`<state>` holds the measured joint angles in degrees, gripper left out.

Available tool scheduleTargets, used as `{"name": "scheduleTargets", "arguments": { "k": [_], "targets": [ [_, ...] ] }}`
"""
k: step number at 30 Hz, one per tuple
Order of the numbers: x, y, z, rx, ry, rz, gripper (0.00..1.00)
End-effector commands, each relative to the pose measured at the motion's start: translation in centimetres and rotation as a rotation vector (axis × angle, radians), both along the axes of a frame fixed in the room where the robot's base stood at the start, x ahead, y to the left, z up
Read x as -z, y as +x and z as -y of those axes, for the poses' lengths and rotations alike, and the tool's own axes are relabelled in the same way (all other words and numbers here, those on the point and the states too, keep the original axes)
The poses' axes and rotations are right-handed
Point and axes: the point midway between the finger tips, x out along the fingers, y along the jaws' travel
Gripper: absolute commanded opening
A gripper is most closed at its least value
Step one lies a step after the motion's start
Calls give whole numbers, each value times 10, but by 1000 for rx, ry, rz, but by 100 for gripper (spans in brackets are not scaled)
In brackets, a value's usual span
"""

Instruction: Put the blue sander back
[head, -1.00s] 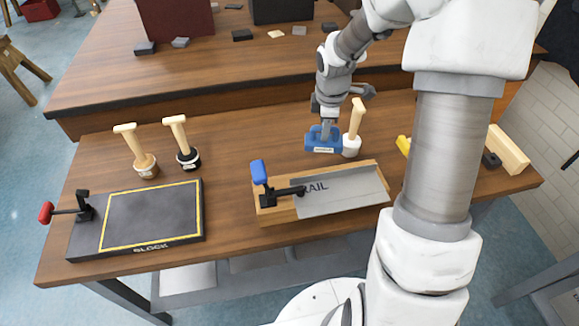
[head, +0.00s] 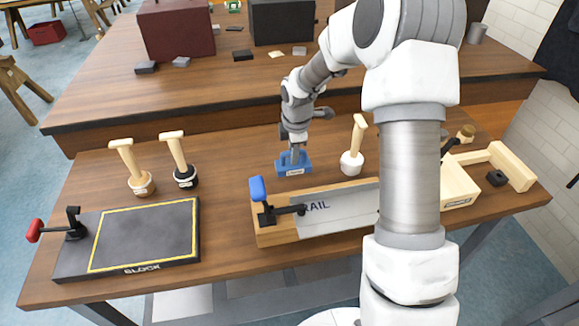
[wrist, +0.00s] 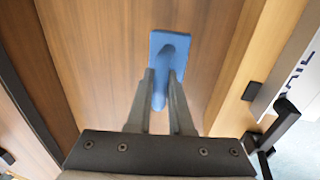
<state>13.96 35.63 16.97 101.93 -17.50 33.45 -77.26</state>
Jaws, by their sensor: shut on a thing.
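The blue sander (head: 293,165) is a small blue block with a handle and a pale label. It is at the wooden bench top, behind the left part of the RAIL fixture. My gripper (head: 295,150) is above it and shut on its handle. In the wrist view the sander (wrist: 168,48) lies beyond my fingertips, with the fingers (wrist: 162,88) on both sides of its handle. I cannot tell whether its base touches the bench.
The RAIL fixture (head: 285,230) with its blue-handled clamp stands close in front. A white-based wooden-handled tool (head: 351,162) stands to the right. Two more such tools (head: 140,183) (head: 184,174) and the BLOCK board (head: 140,238) are left. Bare bench lies between them and the sander.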

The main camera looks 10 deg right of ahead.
Motion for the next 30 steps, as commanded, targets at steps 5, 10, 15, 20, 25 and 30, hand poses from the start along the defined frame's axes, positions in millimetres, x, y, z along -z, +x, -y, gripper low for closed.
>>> {"name": "scheduleTargets", "arguments": {
  "k": [5, 10, 15, 20, 25, 30],
  "targets": [
    [8, 6, -10, 0, -1, 1, 0],
    [28, 5, -10, 1, -1, -2, 0],
    [47, 6, -10, 1, 0, 0, 0],
    [47, 6, -10, 1, -1, 1, 0],
    [51, 6, -10, 1, 0, 1, 0],
    [50, 6, -10, 1, -1, 0, 44]
  ]
}}
